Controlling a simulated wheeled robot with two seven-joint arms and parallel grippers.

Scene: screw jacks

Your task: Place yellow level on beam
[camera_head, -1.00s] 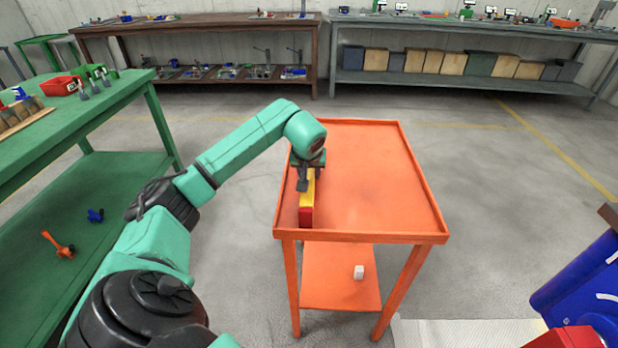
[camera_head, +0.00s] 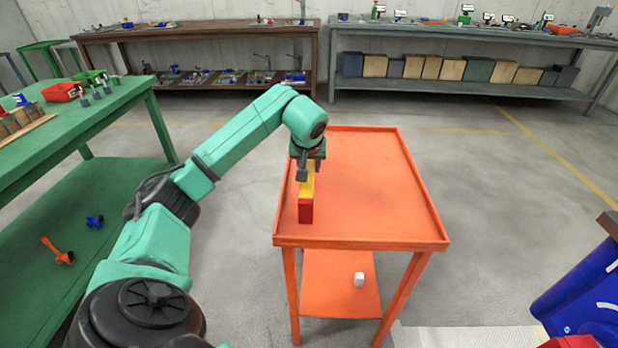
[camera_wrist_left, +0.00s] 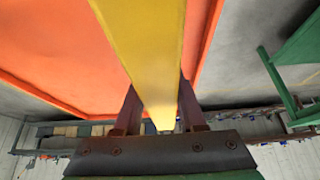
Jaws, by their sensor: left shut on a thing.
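The yellow level (camera_head: 307,187) is a long yellow bar with a red end (camera_head: 306,211) facing me. My left gripper (camera_head: 306,166) is shut on it, above the left part of the orange cart's top (camera_head: 370,190). In the left wrist view the yellow bar (camera_wrist_left: 148,45) runs between the two fingers (camera_wrist_left: 158,112) and away over the orange top. It looks slightly above the cart surface, but the gap is hard to judge. I cannot identify the beam in these views. My right gripper is not in view.
A green bench (camera_head: 120,110) stands at the left. A blue object (camera_head: 585,285) is at the lower right, partly cut off. Open floor lies right of the cart.

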